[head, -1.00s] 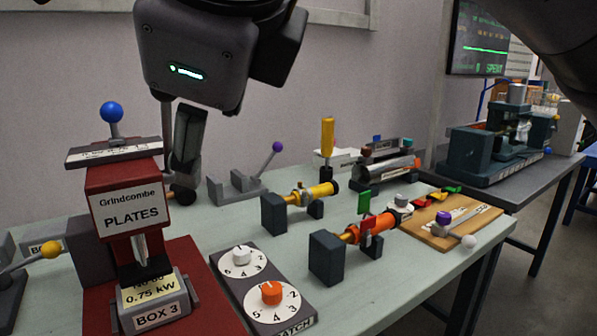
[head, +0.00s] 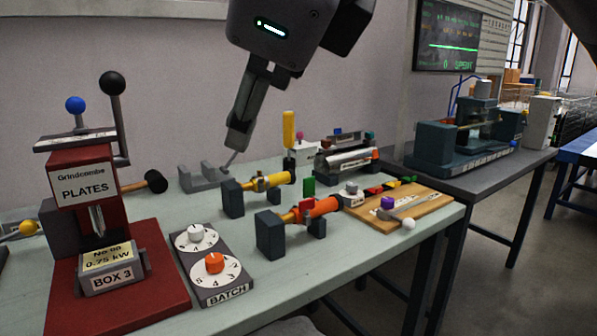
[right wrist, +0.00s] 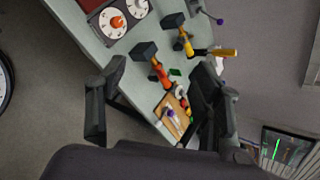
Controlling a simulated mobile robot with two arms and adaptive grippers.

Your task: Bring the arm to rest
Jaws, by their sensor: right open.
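My right gripper (head: 238,138) hangs from the top of the head view, in the air, with its fingers seen edge-on, one nearly behind the other. In the right wrist view my right gripper (right wrist: 160,70) has its two fingers wide apart with nothing held between them. In the head view its fingertips overlap the grey lever stand (head: 200,178), whose purple knob (right wrist: 220,21) shows in the right wrist view. The red press (head: 85,185) stands clear of the gripper at the left, its black-ball lever (head: 113,83) upright. My left gripper is not in view.
The pale bench (head: 330,265) carries a dial box (head: 222,292), a yellow tube (head: 268,182), an orange tube (head: 322,207) and a wooden board (head: 428,205). A dark machine (head: 470,135) stands on the table at the right.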

